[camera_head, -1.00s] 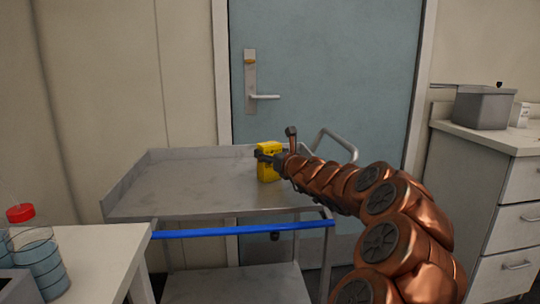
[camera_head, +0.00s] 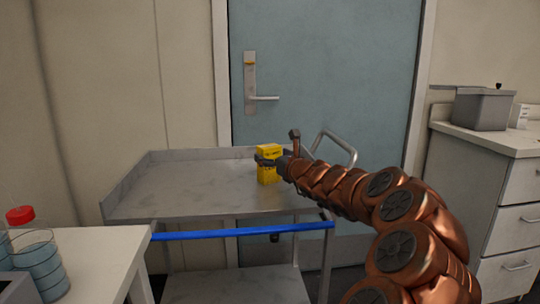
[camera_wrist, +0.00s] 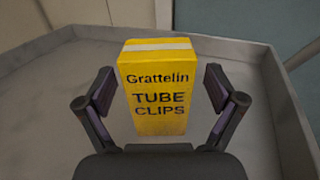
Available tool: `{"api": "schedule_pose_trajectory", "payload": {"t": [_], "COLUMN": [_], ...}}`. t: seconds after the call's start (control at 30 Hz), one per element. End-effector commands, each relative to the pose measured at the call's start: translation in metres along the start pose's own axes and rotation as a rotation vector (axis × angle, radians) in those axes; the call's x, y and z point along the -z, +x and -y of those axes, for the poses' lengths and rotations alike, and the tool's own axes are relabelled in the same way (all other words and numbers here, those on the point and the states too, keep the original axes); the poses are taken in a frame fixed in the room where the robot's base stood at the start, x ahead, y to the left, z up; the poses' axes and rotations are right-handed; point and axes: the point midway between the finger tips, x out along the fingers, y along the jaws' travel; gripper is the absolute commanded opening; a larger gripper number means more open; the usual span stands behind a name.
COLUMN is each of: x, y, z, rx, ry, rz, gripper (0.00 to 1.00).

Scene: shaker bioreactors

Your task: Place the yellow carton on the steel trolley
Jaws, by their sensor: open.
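The yellow carton (camera_head: 268,172) stands upright on the top shelf of the steel trolley (camera_head: 190,195), near its back right part. In the wrist view the carton (camera_wrist: 158,95) reads "Grattelin TUBE CLIPS" and faces me. My gripper (camera_head: 268,161) is at the carton's near side and hides part of it. In the wrist view the open fingers (camera_wrist: 158,90) are on the carton's left and right, with a gap on each side.
The trolley has raised side and back rims and a blue front bar (camera_head: 245,232). A white bench (camera_head: 95,250) with a red-capped bottle (camera_head: 20,216) is at the left. A counter with a grey bath (camera_head: 482,108) is at the right. The trolley's left half is clear.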

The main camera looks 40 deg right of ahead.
Motion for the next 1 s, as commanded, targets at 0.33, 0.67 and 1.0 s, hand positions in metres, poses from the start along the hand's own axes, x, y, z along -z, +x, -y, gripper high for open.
{"api": "schedule_pose_trajectory", "payload": {"t": [0.33,0.67,1.0], "x": [-0.003,-0.001,0.0], "y": [-0.056,-0.092,-0.104], "z": [0.0,0.001,-0.001], "rx": [0.0,0.001,-0.003], "ry": [0.002,0.0,0.0], "rz": [0.004,0.0,0.0], "gripper": [0.93,0.93,0.93]}}
